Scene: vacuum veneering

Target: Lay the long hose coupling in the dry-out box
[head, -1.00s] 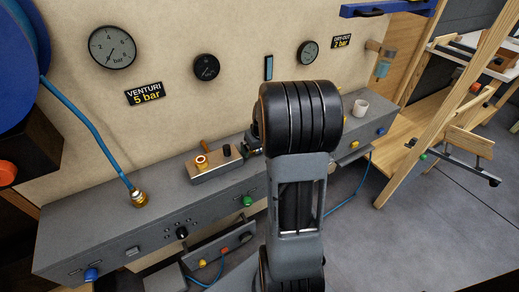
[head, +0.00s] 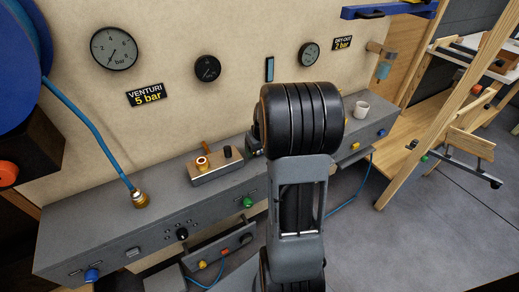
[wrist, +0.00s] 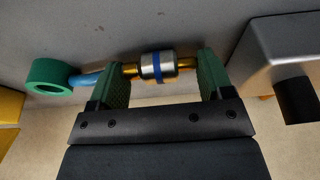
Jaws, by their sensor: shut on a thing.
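In the wrist view my gripper (wrist: 163,78) has its green-padded jaws closed on the ends of a hose coupling (wrist: 158,66). The coupling has brass ends, a silver middle and a blue band, and lies crosswise between the jaws. A grey surface shows behind it; I cannot tell the gap between them. In the head view my own arm hides the gripper and the coupling. A "DRY-OUT 2 bar" sign (head: 343,44) is on the back wall, but I cannot make out the dry-out box for certain.
A green ring (wrist: 49,76) with a blue piece lies left of the jaws, and a grey block (wrist: 280,50) stands right.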

